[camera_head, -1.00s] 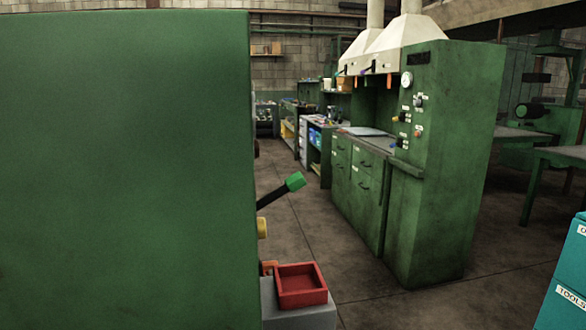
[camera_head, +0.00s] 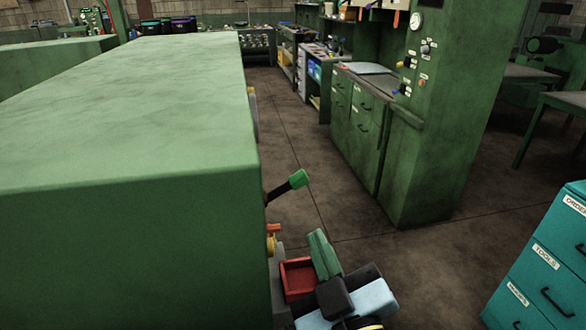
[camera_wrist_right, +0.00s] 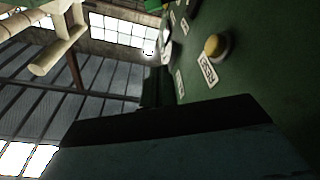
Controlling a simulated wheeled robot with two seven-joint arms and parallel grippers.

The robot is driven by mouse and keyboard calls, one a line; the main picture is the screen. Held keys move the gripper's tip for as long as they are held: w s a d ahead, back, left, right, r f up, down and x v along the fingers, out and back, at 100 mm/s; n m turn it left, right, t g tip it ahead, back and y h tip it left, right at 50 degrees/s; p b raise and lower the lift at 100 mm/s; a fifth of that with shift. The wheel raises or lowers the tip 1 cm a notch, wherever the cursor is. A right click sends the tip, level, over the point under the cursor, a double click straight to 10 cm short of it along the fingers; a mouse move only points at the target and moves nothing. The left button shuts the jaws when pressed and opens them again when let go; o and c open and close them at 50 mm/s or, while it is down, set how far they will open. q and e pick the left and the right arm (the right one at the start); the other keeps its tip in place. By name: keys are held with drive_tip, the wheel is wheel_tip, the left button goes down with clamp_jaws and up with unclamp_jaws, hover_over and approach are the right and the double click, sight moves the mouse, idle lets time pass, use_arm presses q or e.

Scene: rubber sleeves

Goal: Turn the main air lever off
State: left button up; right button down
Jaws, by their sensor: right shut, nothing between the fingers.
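A black lever with a green grip (camera_head: 290,186) sticks out from the right side of the big green cabinet (camera_head: 130,110) in the head view. It slants up to the right; its base is hidden by the cabinet's edge. My right gripper (camera_head: 319,243) is below and a little right of the lever, apart from it in the picture. It looks shut and empty, its green part pointing up. In the right wrist view, a green panel carries a yellow button (camera_wrist_right: 216,46) and a label (camera_wrist_right: 207,70). My left gripper is not in view.
A red tray (camera_head: 297,278) sits beside the cabinet, partly behind my right gripper. A teal drawer unit (camera_head: 545,270) stands at the right. A green workbench with a control panel (camera_head: 425,70) stands across the aisle. The floor (camera_head: 330,200) between is clear.

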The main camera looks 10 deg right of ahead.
drive_tip(key=shift+w+f, duration=0.1)
drive_tip(key=p, duration=0.2)
approach(299, 179)
drive_tip(key=w+a+r, duration=0.1)
drive_tip(key=w+r, duration=0.1)
drive_tip(key=w, duration=0.1)
drive_tip(key=w+a+r, duration=0.1)
drive_tip(key=w+r, duration=0.1)
drive_tip(key=w, duration=0.2)
drive_tip(key=w+a+r, duration=0.1)
drive_tip(key=w+r, duration=0.1)
drive_tip(key=w, duration=0.1)
drive_tip(key=shift+w+a+r, duration=0.15)
drive_tip(key=shift+a+r, duration=0.05)
drive_tip(key=shift+a, duration=0.2)
drive_tip(key=shift+s+d+f, duration=0.2)
drive_tip(key=shift+d+f, duration=0.1)
drive_tip(key=shift+f, duration=0.3)
drive_tip(key=shift+s+d+f, duration=0.15)
drive_tip(key=shift+d+f, duration=0.15)
drive_tip(key=shift+f, duration=0.25)
drive_tip(key=shift+s+d+f, duration=0.2)
drive_tip(key=shift+d+f, duration=0.1)
drive_tip(key=shift+f, duration=0.3)
drive_tip(key=shift+f, duration=0.1)
drive_tip(key=shift+d+f+m+h+b, duration=0.4)
drive_tip(key=shift+d+f+m+b, duration=0.05)
drive_tip(key=shift+m+b, duration=0.45)
drive_tip(key=shift+r, duration=0.1)
